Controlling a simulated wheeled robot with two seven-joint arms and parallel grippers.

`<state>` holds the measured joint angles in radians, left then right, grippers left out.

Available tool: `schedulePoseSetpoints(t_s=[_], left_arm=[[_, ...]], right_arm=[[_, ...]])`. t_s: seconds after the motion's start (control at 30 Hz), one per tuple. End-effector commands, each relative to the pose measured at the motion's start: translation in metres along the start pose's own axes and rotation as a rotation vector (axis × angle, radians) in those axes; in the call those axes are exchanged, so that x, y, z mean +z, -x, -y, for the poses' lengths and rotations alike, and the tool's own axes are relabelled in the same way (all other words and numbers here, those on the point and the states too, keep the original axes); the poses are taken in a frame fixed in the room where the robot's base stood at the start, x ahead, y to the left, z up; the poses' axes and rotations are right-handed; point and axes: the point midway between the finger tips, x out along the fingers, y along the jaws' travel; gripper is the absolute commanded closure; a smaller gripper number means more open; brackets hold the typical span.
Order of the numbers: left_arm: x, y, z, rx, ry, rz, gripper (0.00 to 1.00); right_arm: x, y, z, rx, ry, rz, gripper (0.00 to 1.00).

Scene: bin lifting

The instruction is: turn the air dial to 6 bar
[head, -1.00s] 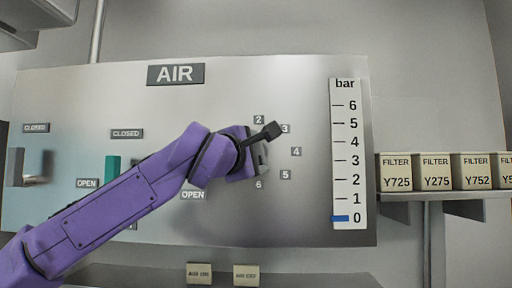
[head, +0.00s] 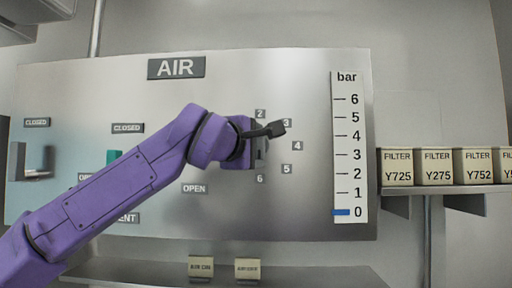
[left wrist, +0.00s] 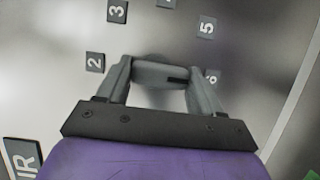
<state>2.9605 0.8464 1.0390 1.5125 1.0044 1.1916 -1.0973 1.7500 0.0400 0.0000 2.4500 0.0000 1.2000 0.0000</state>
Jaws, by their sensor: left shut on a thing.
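The air dial is mostly hidden behind my left gripper (head: 259,150) in the head view, inside an arc of number labels 2 to 6. In the left wrist view the grey dial (left wrist: 160,73) sits between the two fingers of my left gripper (left wrist: 158,82), with a dark mark on its right part. The gripper is shut on it. The bar gauge (head: 348,120) is a white vertical strip marked 0 to 6. Its blue marker (head: 341,212) is at 0. My right gripper is not in view.
The metal panel (head: 300,215) carries an AIR sign (head: 176,68) and, at left, a grey handle (head: 36,165) and a partly hidden green handle (head: 113,157). Filter boxes (head: 434,166) stand on a shelf at right. Two small labelled blocks (head: 201,266) are below.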

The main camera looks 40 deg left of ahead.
Motion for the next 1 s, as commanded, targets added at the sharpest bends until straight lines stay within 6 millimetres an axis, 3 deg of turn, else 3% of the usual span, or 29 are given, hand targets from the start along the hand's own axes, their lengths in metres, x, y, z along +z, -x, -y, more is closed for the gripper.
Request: schedulePoseSetpoints(t_s=[0.03,0.1,0.43,0.8,1.0], left_arm=[[0.0,0.001,-0.003,0.008,-0.005,0.0,0.24],[0.0,0.001,-0.002,0.006,-0.004,0.0,0.08],[0.0,0.005,0.002,0.002,-0.001,0.0,0.08],[0.001,0.085,0.004,0.005,-0.002,0.001,0.08],[0.001,0.105,0.0,0.003,-0.003,0.0,0.08]], right_arm=[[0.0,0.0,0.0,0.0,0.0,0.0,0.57],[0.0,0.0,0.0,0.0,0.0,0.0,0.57],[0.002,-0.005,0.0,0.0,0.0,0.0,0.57],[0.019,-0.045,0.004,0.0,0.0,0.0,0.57],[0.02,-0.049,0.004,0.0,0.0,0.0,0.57]])
